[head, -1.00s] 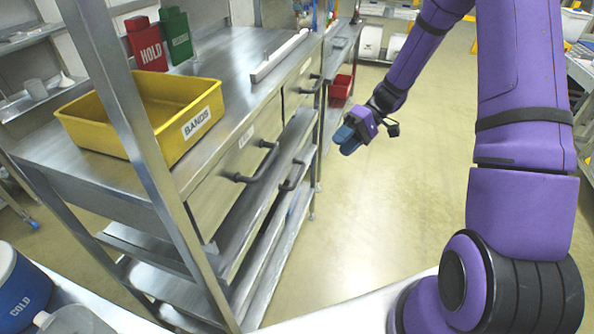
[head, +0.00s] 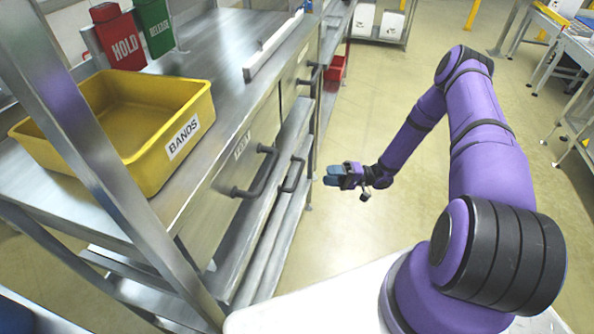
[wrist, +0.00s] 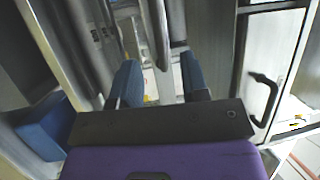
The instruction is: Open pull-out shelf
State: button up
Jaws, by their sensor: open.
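A metal pull-out shelf (head: 268,215) sits below the drawer front of the steel workbench, with a dark bar handle (head: 292,174) on its front edge. It looks pushed in. My gripper (head: 328,175) is to the right of this handle, apart from it, with its blue fingers pointing toward the bench. In the wrist view my gripper (wrist: 161,82) is open, with two blue fingers apart and nothing held between them. A grey bar (wrist: 154,35) shows ahead of the fingers; I cannot tell if it is the shelf handle.
A drawer (head: 235,165) with its own dark handle (head: 258,172) is above the shelf. A yellow BANDS bin (head: 150,175) stands on the bench top. A steel post (head: 110,170) rises in the left foreground. The floor (head: 345,225) to the right of the bench is clear.

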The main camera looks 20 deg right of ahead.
aim_at(299, 174)
jog(key=x, duration=1)
jog(key=shift+w+a+f, duration=0.15)
jog(key=shift+w+a, duration=0.1)
jog(key=shift+a, duration=0.1)
grip_shut()
